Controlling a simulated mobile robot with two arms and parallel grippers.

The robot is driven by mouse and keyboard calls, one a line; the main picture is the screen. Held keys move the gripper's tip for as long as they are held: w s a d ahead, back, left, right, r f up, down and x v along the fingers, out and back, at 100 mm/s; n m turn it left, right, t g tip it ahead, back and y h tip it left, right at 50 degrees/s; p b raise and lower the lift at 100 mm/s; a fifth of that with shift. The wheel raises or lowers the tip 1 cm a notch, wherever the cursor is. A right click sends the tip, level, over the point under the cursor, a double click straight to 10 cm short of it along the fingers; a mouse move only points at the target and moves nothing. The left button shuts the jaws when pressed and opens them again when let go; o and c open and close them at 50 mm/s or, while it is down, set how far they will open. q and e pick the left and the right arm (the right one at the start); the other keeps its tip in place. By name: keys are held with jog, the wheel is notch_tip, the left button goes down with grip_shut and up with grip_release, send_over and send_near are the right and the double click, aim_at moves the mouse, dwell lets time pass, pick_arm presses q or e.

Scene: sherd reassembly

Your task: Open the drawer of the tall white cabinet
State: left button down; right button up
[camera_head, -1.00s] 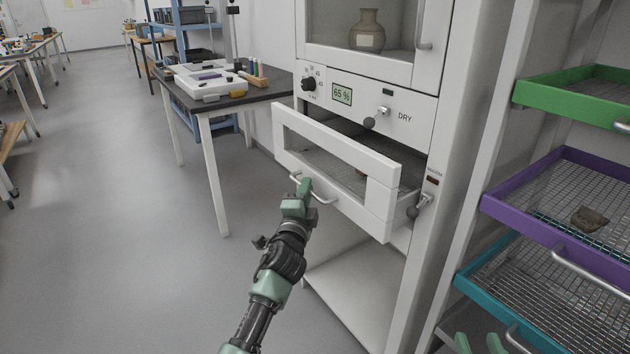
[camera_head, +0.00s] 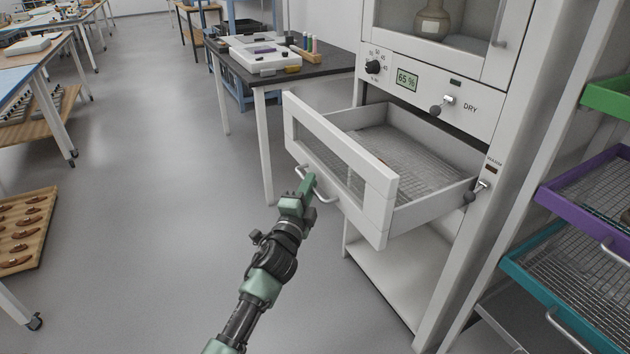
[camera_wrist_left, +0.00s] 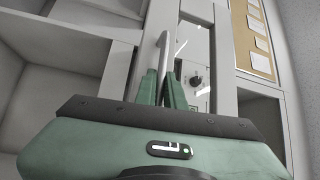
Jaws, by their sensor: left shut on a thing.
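The tall white cabinet (camera_head: 425,120) stands right of centre in the head view. Its drawer (camera_head: 385,195) is pulled well out, with a windowed white front and a mesh floor inside. A small brownish piece (camera_head: 408,190) seems to lie on the mesh. My left gripper (camera_head: 309,182) is shut on the drawer's bar handle (camera_head: 322,188). In the left wrist view, the green fingers (camera_wrist_left: 168,88) close around the pale handle (camera_wrist_left: 163,50). My right gripper is not in view.
A dark-topped table (camera_head: 290,76) with a white tray stands behind the drawer. Purple (camera_head: 570,193) and teal (camera_head: 530,275) mesh trays sit in a rack at right. A wooden tray of sherds (camera_head: 25,230) is at far left. Open floor lies left of my arm.

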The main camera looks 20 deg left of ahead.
pick_arm(q)
jog(key=shift+s+f, duration=0.1)
jog(key=shift+s, duration=0.05)
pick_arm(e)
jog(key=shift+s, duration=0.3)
pick_arm(q)
jog(key=c, duration=1.5)
grip_release()
jog(key=s+f, duration=0.1)
jog(key=s, duration=0.6)
jog(key=shift+s+d+p, duration=0.3)
jog(key=shift+d+p, duration=0.15)
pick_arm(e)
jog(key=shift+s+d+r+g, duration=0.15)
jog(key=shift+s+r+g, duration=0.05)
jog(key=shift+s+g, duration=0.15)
pick_arm(q)
jog(key=shift+f, duration=0.1)
